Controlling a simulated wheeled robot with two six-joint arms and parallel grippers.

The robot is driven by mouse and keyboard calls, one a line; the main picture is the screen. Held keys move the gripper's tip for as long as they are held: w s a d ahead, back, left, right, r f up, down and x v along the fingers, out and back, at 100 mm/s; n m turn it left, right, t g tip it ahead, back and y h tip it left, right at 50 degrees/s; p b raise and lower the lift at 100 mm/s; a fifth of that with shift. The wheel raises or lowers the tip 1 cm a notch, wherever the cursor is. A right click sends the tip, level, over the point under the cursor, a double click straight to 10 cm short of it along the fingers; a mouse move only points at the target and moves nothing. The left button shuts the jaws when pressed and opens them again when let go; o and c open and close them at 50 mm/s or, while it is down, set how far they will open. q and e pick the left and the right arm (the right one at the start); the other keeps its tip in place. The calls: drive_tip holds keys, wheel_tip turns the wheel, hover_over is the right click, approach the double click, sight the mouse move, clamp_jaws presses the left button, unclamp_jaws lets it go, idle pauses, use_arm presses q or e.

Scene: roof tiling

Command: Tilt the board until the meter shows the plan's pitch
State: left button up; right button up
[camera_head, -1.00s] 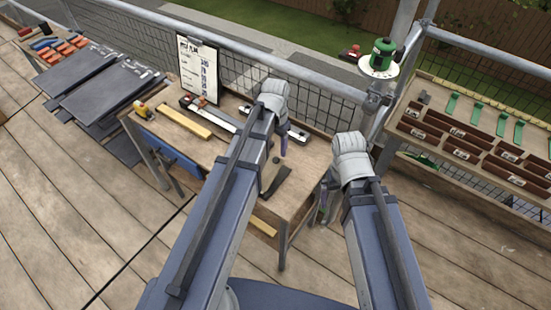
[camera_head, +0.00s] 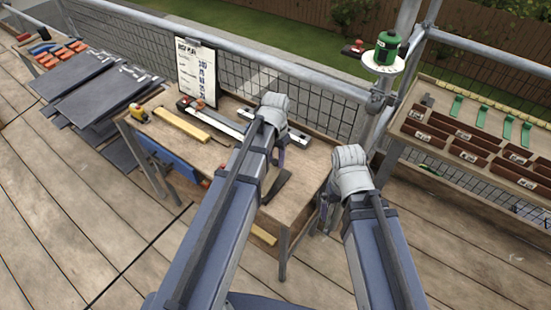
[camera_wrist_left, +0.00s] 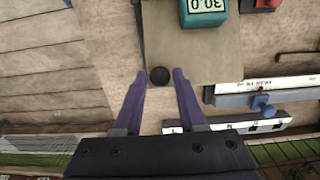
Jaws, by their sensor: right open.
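In the left wrist view a pale wooden board (camera_wrist_left: 195,52) has a round black knob (camera_wrist_left: 158,76) near its edge. A teal meter (camera_wrist_left: 205,10) stands on the board; its upside-down display seems to read 30.0. My left gripper (camera_wrist_left: 161,74) is open, its two purple fingertips at either side of the knob with no clear contact. In the head view my left arm hides most of the board and meter. The roof plan (camera_head: 195,75) is clipped at the back of the bench; its figures are too small to read. My right gripper (camera_head: 326,215) hangs open and empty beside the bench's right end.
The workbench (camera_head: 305,180) carries a yellow strip (camera_head: 182,124) and a long pale level-like bar (camera_head: 222,122). Dark slates (camera_head: 100,95) lie left. A rack with brown bins (camera_head: 465,135) stands right. A green device (camera_head: 387,50) sits on a post behind.

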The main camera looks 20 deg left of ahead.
use_arm(q)
clamp_jaws()
idle(1.0)
